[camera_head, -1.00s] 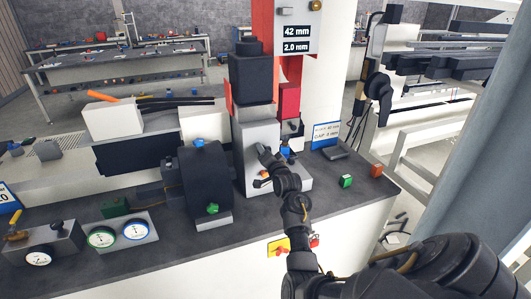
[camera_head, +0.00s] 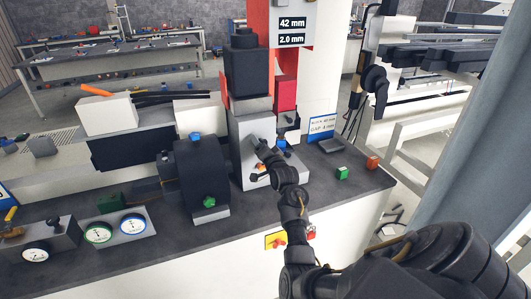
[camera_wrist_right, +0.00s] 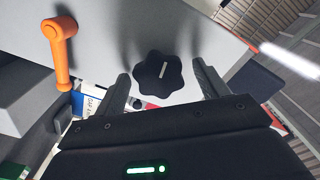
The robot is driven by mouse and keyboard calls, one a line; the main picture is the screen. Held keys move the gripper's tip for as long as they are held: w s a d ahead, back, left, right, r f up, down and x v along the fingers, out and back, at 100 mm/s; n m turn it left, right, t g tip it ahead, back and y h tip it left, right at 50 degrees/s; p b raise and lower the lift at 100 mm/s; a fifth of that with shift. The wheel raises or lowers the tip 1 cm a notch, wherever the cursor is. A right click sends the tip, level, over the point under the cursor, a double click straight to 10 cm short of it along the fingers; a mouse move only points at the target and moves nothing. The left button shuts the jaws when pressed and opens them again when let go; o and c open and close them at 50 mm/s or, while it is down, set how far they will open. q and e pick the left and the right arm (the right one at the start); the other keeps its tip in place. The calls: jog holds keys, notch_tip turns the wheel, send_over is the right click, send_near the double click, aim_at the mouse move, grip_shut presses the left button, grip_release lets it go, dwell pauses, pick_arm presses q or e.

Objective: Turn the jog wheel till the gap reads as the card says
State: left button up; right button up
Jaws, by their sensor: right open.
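The jog wheel, a dark lobed knob with a white mark (camera_wrist_right: 150,82), sits on a pale grey face in the right wrist view. My right gripper (camera_wrist_right: 163,88) is open, with one finger on each side of the knob; I cannot tell whether they touch it. In the head view my right gripper (camera_head: 260,152) is at the grey machine block and hides the knob. The readout (camera_head: 292,30) shows 42 mm above 2.0 mm. The blue-and-white card (camera_head: 322,127) stands right of the machine; its block line seems to say 42 mm, its gap figure is too small to read.
An orange lever (camera_wrist_right: 60,45) sticks out near the knob. Dial gauges (camera_head: 115,230) and a dark motor-like housing (camera_head: 203,172) stand to the left.

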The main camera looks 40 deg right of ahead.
jog(key=b+v, duration=0.2)
jog(key=v, duration=0.8)
jog(key=shift+s+a, duration=0.1)
